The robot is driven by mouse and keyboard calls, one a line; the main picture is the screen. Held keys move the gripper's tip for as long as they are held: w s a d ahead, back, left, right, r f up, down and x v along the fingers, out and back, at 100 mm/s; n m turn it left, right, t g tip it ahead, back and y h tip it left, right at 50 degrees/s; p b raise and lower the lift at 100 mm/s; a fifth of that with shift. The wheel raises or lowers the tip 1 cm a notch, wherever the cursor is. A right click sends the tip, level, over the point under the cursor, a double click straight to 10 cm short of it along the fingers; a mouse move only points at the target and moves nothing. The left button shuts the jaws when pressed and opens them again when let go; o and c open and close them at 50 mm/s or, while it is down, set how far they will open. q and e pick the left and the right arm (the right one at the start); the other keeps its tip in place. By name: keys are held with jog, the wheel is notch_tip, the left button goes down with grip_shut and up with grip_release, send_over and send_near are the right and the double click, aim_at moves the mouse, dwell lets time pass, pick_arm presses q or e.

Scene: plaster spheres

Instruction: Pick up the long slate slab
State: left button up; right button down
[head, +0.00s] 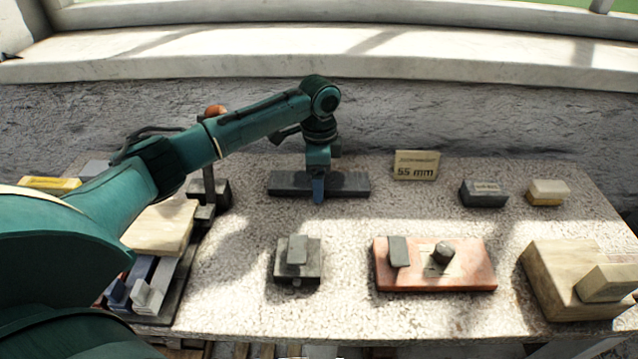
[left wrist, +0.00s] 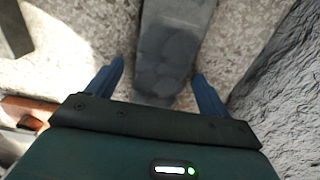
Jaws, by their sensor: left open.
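The long slate slab (head: 345,184) is a dark grey bar lying flat near the back of the speckled stone table (head: 345,220). My left gripper (head: 318,192) reaches down over the middle of the slab, hiding part of it. In the left wrist view the slab (left wrist: 170,45) runs away from the gripper, and its near part lies between the two blue fingers of my left gripper (left wrist: 158,85). The fingers are apart, with a gap on each side of the slab. My right gripper is not in view.
A "55 mm" sign (head: 416,166) stands right of the slab. A small grey block (head: 298,258), a red slab with dark pieces (head: 435,275) and pale blocks (head: 565,280) stand in front and right. A rough wall (head: 480,125) rises behind. Speckled surface before the slab is clear.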

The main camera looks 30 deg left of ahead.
pick_arm(q)
jog(key=shift+f, duration=0.1)
jog(key=shift+c, duration=0.2)
jog(key=c, duration=1.7)
jog(key=shift+o, duration=0.2)
